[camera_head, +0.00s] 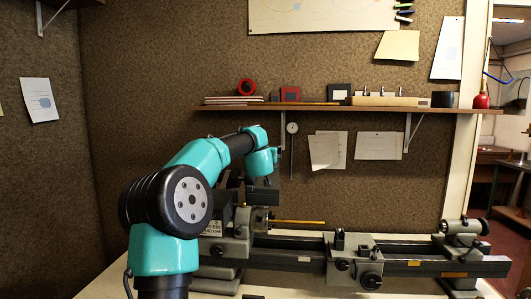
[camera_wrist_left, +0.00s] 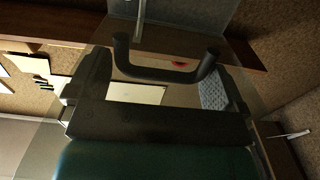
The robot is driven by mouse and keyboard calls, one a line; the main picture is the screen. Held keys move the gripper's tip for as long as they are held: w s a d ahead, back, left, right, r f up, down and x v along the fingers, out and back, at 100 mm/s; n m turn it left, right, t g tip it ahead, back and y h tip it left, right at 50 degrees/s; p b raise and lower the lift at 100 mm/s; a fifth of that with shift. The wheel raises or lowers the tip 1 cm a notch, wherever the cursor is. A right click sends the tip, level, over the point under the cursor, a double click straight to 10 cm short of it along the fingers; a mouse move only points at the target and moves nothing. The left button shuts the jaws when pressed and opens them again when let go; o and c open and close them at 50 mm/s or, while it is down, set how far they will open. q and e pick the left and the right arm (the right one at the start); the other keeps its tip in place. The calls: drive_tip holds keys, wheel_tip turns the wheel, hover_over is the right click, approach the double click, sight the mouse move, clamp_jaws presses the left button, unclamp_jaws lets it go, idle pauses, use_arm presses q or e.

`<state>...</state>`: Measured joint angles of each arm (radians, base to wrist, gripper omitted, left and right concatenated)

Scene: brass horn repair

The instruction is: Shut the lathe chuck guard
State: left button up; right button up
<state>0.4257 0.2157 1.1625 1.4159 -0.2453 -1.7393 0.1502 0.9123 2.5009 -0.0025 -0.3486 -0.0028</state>
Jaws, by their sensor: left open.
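The lathe (camera_head: 395,262) stands on the bench, with its chuck (camera_head: 259,221) at the left holding a brass rod. My left arm reaches over the headstock, and my left gripper (camera_head: 263,194) hangs just above the chuck. In the left wrist view the clear chuck guard (camera_wrist_left: 195,95) shows as a see-through panel with a dark U-shaped handle (camera_wrist_left: 165,75). My left gripper (camera_wrist_left: 163,62) is open there, its fingers on either side of the handle; I cannot tell whether they touch it. In the head view the guard is hard to make out. My right gripper is not in view.
The tailstock (camera_head: 462,232) stands at the right end of the lathe bed.

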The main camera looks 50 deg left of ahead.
use_arm(q)
drive_tip(key=c, duration=1)
drive_tip(key=shift+d, duration=0.15)
